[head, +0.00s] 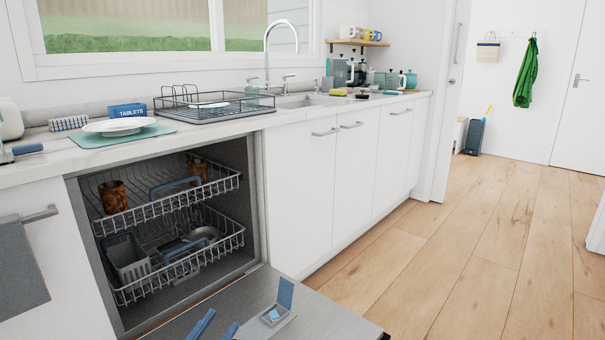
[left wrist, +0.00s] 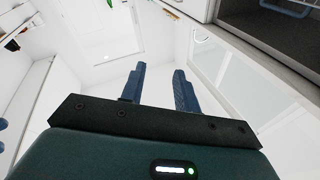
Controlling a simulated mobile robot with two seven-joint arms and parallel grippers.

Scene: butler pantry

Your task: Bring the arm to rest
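My left gripper (head: 216,327) shows at the bottom of the head view, where only its two blue fingertips come in. They are in front of the open dishwasher door (head: 330,318); I cannot tell how far above it. In the left wrist view both fingers of my left gripper (left wrist: 159,78) stand apart with nothing between them. The left arm itself is outside the head view. My right gripper is in neither view.
The dishwasher's upper rack (head: 165,203) and lower rack (head: 190,262) hold several items. The counter above carries a plate (head: 118,126), a blue tablets box (head: 127,111) and a dish rack (head: 214,107). The wooden floor (head: 475,265) to the right is clear.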

